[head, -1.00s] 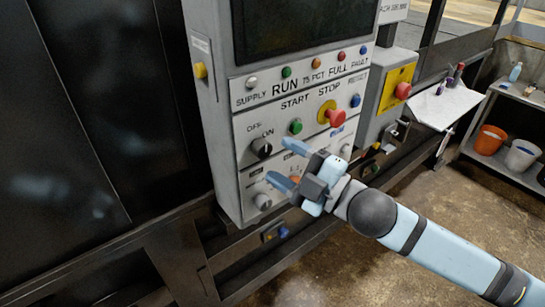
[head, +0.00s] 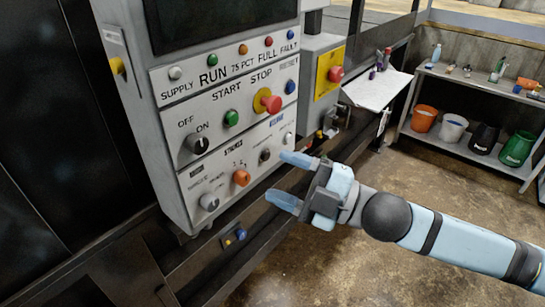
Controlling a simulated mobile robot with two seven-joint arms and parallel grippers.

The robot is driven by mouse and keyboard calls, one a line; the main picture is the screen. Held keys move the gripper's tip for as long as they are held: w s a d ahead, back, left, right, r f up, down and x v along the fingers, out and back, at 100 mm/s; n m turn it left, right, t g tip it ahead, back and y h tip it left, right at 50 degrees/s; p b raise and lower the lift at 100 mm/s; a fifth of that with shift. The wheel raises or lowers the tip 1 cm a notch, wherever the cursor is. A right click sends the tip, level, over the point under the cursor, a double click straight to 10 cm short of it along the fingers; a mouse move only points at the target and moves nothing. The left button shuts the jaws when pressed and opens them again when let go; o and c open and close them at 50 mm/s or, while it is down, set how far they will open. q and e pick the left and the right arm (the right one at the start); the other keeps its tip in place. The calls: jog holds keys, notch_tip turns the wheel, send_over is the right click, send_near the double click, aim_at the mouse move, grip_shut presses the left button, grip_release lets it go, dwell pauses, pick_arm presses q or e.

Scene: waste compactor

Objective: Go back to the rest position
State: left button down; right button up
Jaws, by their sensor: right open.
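My right gripper (head: 290,180) is open and empty, with its two light-blue fingers pointing left. It is in front of and to the lower right of the grey control panel (head: 172,208), and its fingers appear apart from the panel. The panel carries a black OFF/ON knob (head: 197,144), a green START button (head: 231,118), a red STOP button (head: 271,104) on a yellow base, an orange knob (head: 241,177) and a grey knob (head: 209,202). My left gripper is not in view.
A shelf (head: 465,152) at the right holds several buckets and bottles. A white sheet on a ledge (head: 375,91) lies behind my right arm. The concrete floor (head: 330,265) is clear.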

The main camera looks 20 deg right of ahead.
notch_tip(320, 180, down, 22)
jog(key=w+d+m+t+h, duration=0.1)
jog(key=d+m+t+h, duration=0.25)
jog(key=m+h, duration=0.75)
jog(key=s+d+f+m+g+h, duration=0.1)
jog(key=s+f+m, duration=0.4)
jog(key=f, duration=0.5)
jog(key=s+d+f+m+g+h, duration=0.1)
jog(key=s+d+f+m+g, duration=0.1)
jog(key=s+f, duration=0.6)
notch_tip(320, 180, down, 2)
jog(key=d+m, duration=0.1)
jog(key=m, duration=0.1)
jog(key=shift+m+g+h, duration=0.3)
jog(key=shift+m+g, duration=0.05)
jog(key=shift+m, duration=0.05)
jog(key=shift+d+f, duration=0.1)
